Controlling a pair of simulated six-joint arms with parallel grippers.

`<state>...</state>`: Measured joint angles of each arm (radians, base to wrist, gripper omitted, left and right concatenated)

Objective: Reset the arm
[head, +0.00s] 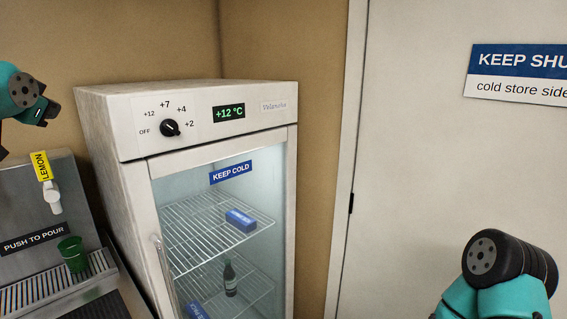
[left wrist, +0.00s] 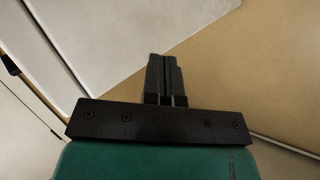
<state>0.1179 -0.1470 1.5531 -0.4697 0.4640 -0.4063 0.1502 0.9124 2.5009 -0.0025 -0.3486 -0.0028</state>
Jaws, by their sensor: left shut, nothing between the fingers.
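My left arm (head: 20,95) enters at the left edge of the head view, in the air above the drink dispenser and left of the fridge. My left gripper (left wrist: 165,60) shows clearly in the left wrist view. Its two dark fingers are together, with nothing between them. Behind it are a pale surface and a tan wall. Part of my right arm (head: 505,275) shows at the lower right of the head view. Its gripper is out of the picture.
A white fridge (head: 190,95) has a shut glass door, a dial (head: 170,128) and a display (head: 229,112) reading +12 °C. A dispenser with a lemon tap (head: 52,195) has a green cup (head: 72,254) below it. A pale door (head: 420,150) stands at the right.

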